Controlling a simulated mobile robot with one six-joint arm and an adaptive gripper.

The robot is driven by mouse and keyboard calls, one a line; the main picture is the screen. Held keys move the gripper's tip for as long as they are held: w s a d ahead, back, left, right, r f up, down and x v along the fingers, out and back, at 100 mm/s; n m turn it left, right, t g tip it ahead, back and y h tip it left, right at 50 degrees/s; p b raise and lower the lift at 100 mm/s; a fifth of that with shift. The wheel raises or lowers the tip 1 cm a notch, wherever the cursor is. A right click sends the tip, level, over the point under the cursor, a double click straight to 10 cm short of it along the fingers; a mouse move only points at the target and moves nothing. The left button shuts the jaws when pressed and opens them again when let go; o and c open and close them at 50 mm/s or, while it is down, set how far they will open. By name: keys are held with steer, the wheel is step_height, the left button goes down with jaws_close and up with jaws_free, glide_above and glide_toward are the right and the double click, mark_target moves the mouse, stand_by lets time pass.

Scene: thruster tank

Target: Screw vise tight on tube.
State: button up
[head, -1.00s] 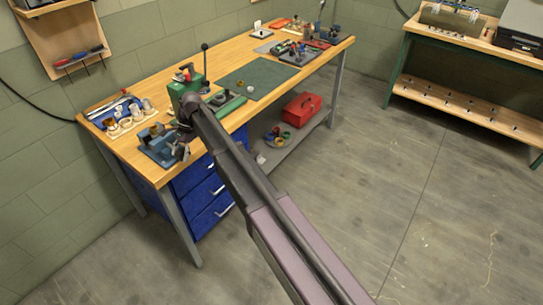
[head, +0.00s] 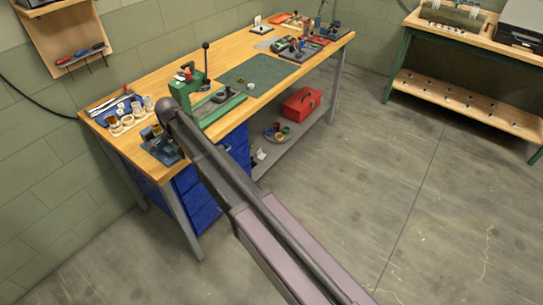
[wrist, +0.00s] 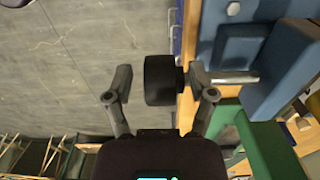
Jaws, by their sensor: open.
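The blue vise (head: 160,148) stands at the near left corner of the workbench, partly hidden by my arm in the head view. In the wrist view, its blue body (wrist: 240,45) fills the upper right, with a silver screw shaft (wrist: 238,77) sticking out. A black round knob (wrist: 160,80) lies at the left end of that shaft. My gripper (wrist: 160,76) is open, with one finger on either side of the knob. A clear gap shows on the left; the right finger is close to the knob, and contact cannot be told. I cannot make out the tube.
A green press (head: 198,95) stands beside the vise, with its green part (wrist: 270,148) at the lower right of the wrist view. A blue tray (head: 112,108) and small pale cups (head: 128,119) are behind the vise. The floor in front of the bench is clear.

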steer(key=shift+r+p, duration=6.25)
steer(key=shift+r, duration=0.3)
steer(key=s+d+f+n+b, duration=0.1)
steer(key=s+d+f+b, duration=0.1)
steer(key=d, duration=0.8)
steer(key=s+d+f+n+b, duration=0.2)
steer(key=d+f+b, duration=0.3)
steer(key=d, duration=0.6)
steer(key=s+d+f+n+b, duration=0.2)
steer(key=d+f+b, duration=0.2)
steer(key=d, duration=0.6)
steer(key=shift+s+d+f, duration=0.15)
steer(key=shift+s, duration=0.25)
steer(key=w+a+r+m+p, duration=0.1)
steer(key=w+a+r+p, duration=0.1)
steer(key=a, duration=0.8)
steer(key=w+a+r+m+p, duration=0.2)
steer(key=a+r+p, duration=0.3)
steer(key=a, duration=0.5)
steer(key=w+a+r+m+p, duration=0.2)
steer(key=w+a+r+p, duration=0.1)
steer(key=a, duration=0.7)
steer(key=shift+w+a+r+p, duration=0.3)
steer(key=shift+r+p, duration=0.2)
steer(key=shift+r, duration=0.2)
steer(key=shift+f, duration=0.2)
step_height(320, 180, down, 14)
steer(key=b, duration=1.3)
steer(key=shift+r+b, duration=0.25)
steer(key=shift+b, duration=0.15)
